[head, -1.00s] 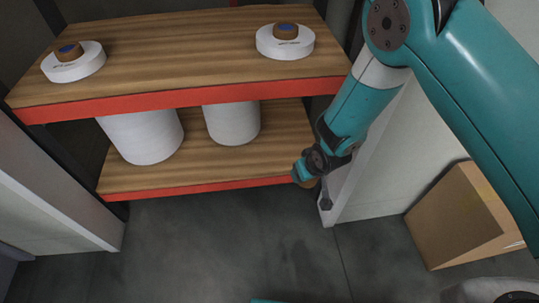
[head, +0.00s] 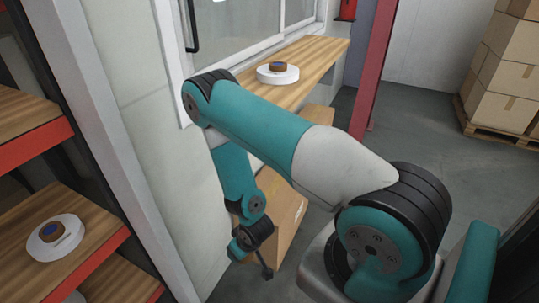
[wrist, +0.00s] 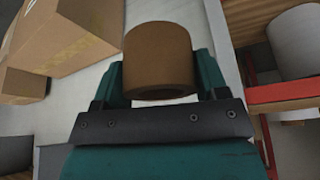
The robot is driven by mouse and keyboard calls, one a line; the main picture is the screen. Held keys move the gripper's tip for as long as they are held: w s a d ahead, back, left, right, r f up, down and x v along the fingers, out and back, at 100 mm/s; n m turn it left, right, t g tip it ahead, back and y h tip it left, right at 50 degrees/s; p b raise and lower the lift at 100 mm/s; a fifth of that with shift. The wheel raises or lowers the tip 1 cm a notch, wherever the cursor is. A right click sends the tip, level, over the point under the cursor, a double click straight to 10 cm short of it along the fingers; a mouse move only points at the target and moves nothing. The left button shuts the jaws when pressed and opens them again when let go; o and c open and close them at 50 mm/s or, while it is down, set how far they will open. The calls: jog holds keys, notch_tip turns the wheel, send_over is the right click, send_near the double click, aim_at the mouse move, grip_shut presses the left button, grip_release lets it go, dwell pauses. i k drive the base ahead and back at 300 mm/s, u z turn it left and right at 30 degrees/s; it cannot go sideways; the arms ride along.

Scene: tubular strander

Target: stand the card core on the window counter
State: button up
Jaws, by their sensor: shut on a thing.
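The card core (wrist: 157,60) is a plain brown hollow cylinder. In the wrist view it sits between the two teal fingers of my gripper (wrist: 158,78), which is shut on it. In the head view my gripper (head: 262,262) hangs low beside the wall, below counter height. The core cannot be made out there. The window counter (head: 322,58) is a wooden ledge under the window, beyond my arm. A white round base (head: 278,78) with a small brown, blue-topped piece (head: 277,67) stands on it. My arm hides part of the counter's near end.
A cardboard box (head: 283,215) stands on the floor under the counter, close to my gripper. Red-edged wooden shelves (head: 30,115) are at the left, with another white base (head: 45,247). A red post (head: 373,75) stands past the counter, and stacked cartons (head: 508,65) at right.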

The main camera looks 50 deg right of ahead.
aim_at(316, 52)
jog(key=z, duration=2.8)
jog(key=i, duration=2.25)
jog(key=u, duration=2)
